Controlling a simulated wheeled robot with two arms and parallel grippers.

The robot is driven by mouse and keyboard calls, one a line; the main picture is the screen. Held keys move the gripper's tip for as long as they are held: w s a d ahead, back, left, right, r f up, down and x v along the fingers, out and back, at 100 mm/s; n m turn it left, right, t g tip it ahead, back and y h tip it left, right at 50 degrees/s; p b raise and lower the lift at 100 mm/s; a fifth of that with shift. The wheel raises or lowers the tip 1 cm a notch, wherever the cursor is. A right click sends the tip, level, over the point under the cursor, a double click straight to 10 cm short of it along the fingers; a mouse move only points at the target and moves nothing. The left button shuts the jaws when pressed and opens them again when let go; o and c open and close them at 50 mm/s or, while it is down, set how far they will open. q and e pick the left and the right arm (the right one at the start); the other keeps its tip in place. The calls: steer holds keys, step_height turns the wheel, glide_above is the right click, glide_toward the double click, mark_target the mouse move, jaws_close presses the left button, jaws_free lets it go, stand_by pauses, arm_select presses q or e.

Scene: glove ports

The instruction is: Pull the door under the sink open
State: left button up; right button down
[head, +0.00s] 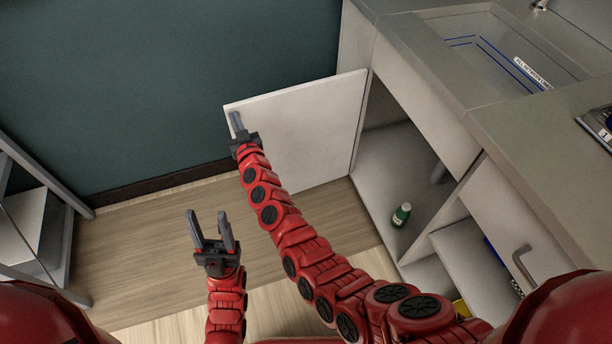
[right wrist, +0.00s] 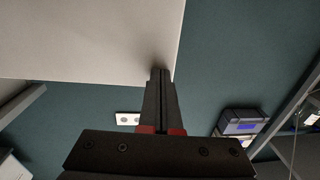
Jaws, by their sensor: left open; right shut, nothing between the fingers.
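The white door under the sink (head: 305,135) stands wide open in the head view, swung out to the left from the cabinet. In the right wrist view the door (right wrist: 80,40) fills the upper left. My right gripper (head: 236,122) is at the door's free outer edge, near its top corner; its fingers (right wrist: 160,88) are shut with nothing between them. They overlap the door's edge in the wrist view; I cannot tell whether they touch it. My left gripper (head: 210,228) is open and empty, over the floor left of my right arm. The door's handle is not visible.
The sink (head: 500,60) is set in the counter (head: 550,130) at the upper right. The open cabinet (head: 385,150) holds a small green bottle (head: 401,214). Another door with a grey handle (head: 524,265) is at the lower right. A metal rack (head: 45,200) stands left; wooden floor (head: 140,250) lies between.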

steer(key=shift+b+x, duration=0.45)
steer(key=shift+x, duration=1.5)
steer(key=shift+w, duration=0.1)
